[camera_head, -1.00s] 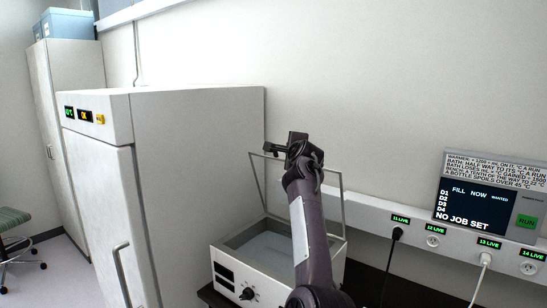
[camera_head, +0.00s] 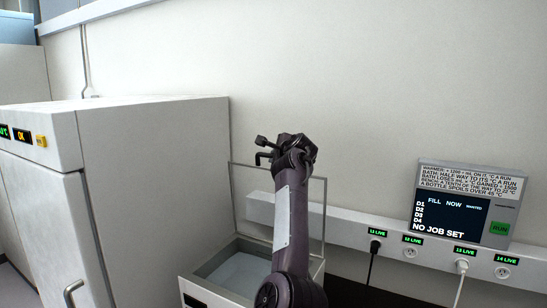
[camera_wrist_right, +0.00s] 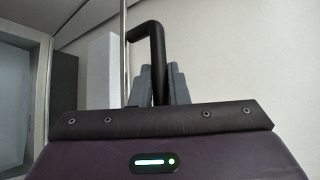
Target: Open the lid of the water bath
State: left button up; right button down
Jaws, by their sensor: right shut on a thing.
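The water bath (camera_head: 190,289) is a white box with an open top and water (camera_head: 238,272) inside, at the bottom centre of the head view. Its clear, thin-framed lid (camera_head: 325,205) stands raised, close to upright, along the back edge. My right arm crosses in front of the bath and hides part of it and of the lid. My right gripper (camera_head: 274,150) is at the lid's top edge. In the right wrist view the gripper (camera_wrist_right: 157,85) is shut on a black bent handle (camera_wrist_right: 156,45), which sticks up between the grey fingers. My left gripper is not in view.
A tall white cabinet (camera_head: 150,190) with green and orange displays stands left of the bath. A socket rail (camera_head: 345,238) with plugged cables runs along the wall at right. A screen panel (camera_head: 462,205) reading "NO JOB SET" is above it.

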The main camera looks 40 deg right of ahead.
jog(key=c, duration=1.7)
grip_release()
jog(key=shift+f, duration=0.25)
jog(key=shift+d, duration=0.15)
jog(key=shift+s+r+b, duration=0.1)
jog(key=shift+s+b, duration=0.2)
jog(key=shift+b, duration=0.05)
jog(key=b+v, duration=0.3)
jog(key=v, duration=0.4)
